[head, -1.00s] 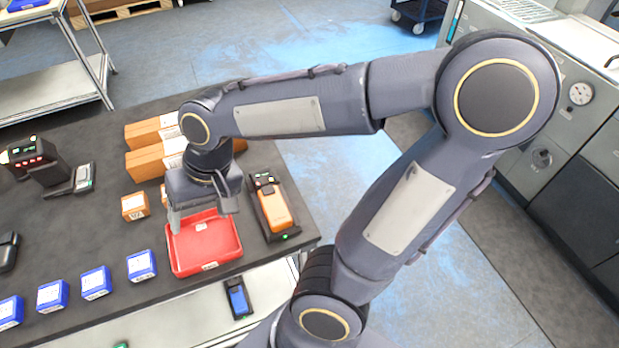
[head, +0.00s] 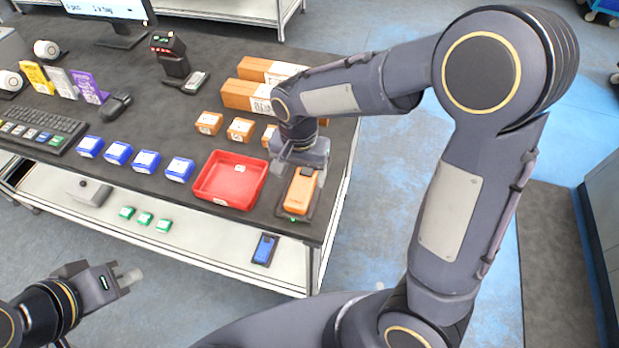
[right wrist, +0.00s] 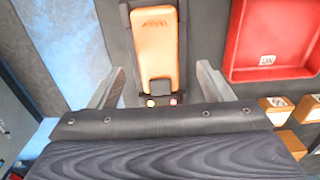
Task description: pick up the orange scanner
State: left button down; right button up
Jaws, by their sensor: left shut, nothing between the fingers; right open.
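The orange scanner (head: 300,192) lies in a black cradle (head: 290,214) at the right end of the dark table, right of the red tray. My right gripper (head: 296,172) is over the scanner's far end. In the right wrist view the scanner (right wrist: 156,45) lies between the two spread fingers of the right gripper (right wrist: 157,88), which is open and empty. I cannot tell how high the fingers are above it. My left gripper (head: 130,277) is shut and empty at the lower left, in front of the table and away from the scanner.
The red tray (head: 231,179) stands close left of the cradle; it also shows in the right wrist view (right wrist: 275,74). Cardboard boxes (head: 245,95) lie behind. Several blue boxes (head: 147,161) line the table's front. A blue device (head: 264,249) lies on the lower shelf.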

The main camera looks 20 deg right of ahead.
aim_at(302, 184)
jog(key=f, duration=0.4)
jog(key=shift+d+f+p, duration=0.2)
jog(key=shift+f+p, duration=0.1)
jog(key=c, duration=1.2)
